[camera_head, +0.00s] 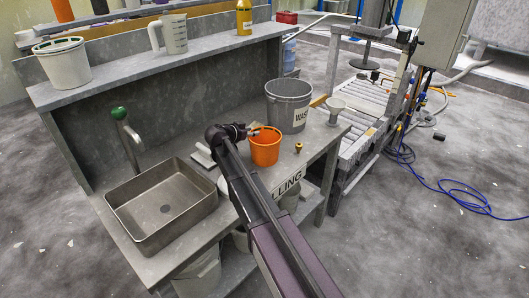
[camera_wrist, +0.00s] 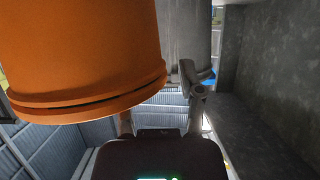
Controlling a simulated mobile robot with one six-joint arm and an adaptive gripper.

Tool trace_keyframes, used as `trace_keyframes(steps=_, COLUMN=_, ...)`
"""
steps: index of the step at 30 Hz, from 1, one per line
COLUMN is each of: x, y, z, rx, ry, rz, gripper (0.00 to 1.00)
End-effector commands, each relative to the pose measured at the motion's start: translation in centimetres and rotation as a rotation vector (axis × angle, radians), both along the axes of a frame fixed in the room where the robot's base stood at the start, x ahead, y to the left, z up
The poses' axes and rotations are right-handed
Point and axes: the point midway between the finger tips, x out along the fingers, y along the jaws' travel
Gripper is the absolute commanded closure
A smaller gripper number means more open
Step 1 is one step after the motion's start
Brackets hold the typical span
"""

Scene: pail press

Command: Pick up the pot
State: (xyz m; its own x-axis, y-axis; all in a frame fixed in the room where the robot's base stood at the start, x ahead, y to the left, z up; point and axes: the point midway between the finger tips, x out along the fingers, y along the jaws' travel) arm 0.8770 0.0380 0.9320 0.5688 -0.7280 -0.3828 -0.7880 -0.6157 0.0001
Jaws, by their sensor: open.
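The orange pot (camera_head: 265,150) stands upright on the grey bench, at its front part between the sink and the grey bin. My gripper (camera_head: 250,132) is at the left side of the pot's rim, at about rim height. In the wrist view the pot (camera_wrist: 75,45) fills the upper left, close to the camera. One open finger shows to the right of its rim; the other is partly hidden behind the pot. I cannot tell whether a finger touches the pot. The jaws are not closed on it.
A grey bin (camera_head: 288,105) stands just behind the pot. A small brass piece (camera_head: 298,147) and a grey funnel-like cup (camera_head: 336,110) lie to the right. A steel sink (camera_head: 162,205) is at the left. A shelf (camera_head: 120,70) runs behind, holding a white pail (camera_head: 63,65) and a jug (camera_head: 173,35).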

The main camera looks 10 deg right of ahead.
Motion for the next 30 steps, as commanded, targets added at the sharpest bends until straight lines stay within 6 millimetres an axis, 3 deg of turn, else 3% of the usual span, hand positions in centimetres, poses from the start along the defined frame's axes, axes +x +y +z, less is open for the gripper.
trace_keyframes(steps=19, x=0.32, y=-0.40, z=-0.20, rx=0.000, ry=0.000, rz=0.000, gripper=0.51)
trace_keyframes(steps=20, x=0.32, y=-0.40, z=-0.20, rx=0.000, ry=0.000, rz=0.000, gripper=0.54)
trace_keyframes(steps=24, x=0.32, y=-0.40, z=-0.20, rx=0.000, ry=0.000, rz=0.000, gripper=0.96)
trace_keyframes(steps=25, x=0.32, y=-0.40, z=-0.20, rx=0.000, ry=0.000, rz=0.000, gripper=1.00)
trace_keyframes(steps=30, x=0.32, y=-0.39, z=-0.21, rx=0.001, ry=-0.001, rz=0.000, gripper=1.00)
